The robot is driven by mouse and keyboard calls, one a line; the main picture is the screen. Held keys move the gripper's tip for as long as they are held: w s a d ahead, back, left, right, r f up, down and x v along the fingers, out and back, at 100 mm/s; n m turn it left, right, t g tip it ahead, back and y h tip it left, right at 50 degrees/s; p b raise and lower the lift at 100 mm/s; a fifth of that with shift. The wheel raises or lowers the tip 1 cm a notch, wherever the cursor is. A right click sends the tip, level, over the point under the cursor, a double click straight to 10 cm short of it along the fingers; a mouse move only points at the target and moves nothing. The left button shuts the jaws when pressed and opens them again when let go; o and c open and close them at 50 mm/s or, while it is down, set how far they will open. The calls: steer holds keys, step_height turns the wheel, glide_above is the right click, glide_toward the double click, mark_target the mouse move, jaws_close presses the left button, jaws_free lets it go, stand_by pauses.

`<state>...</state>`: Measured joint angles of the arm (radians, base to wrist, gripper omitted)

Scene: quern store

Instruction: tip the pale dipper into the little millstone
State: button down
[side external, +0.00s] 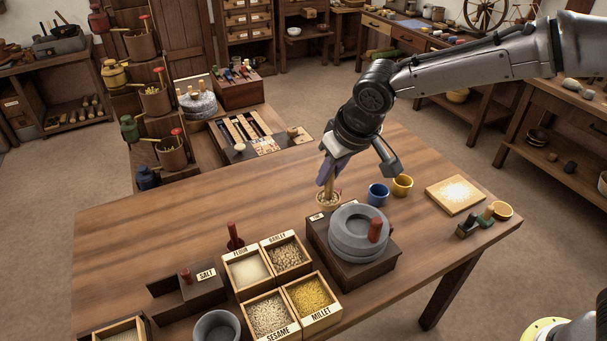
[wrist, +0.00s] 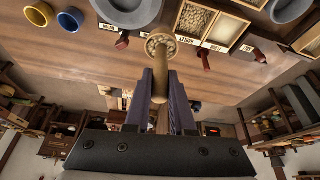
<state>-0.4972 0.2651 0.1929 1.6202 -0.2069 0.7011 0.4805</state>
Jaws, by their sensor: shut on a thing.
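My gripper (side external: 327,176) is shut on the handle of the pale dipper (side external: 328,200), behind the little millstone. In the wrist view the dipper (wrist: 161,46) points away from the fingers (wrist: 160,95), and its bowl shows pale grains that look like the barley. The bowl looks roughly level.
Labelled boxes of flour (side external: 246,270), barley (side external: 286,256), sesame (side external: 268,316) and millet (side external: 310,293) stand left of the millstone. A blue cup (side external: 378,194) and yellow cup (side external: 402,185) stand close right of the dipper. The table's back left (side external: 200,215) is clear.

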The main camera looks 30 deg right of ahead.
steer(key=shift+s+d+f+m+y, duration=0.35)
steer(key=shift+d+f+m+y, duration=0.8)
steer(key=shift+d+f+y, duration=0.6)
steer(key=shift+s+d+f+m+y, duration=0.3)
steer(key=shift+d+f+m+y, duration=1.05)
steer(key=shift+d, duration=0.7)
steer(key=shift+s+d+f+m+y, duration=0.35)
steer(key=shift+d+f+m+y, duration=0.75)
steer(key=shift+d+f, duration=0.75)
steer(key=shift+r, duration=0.1)
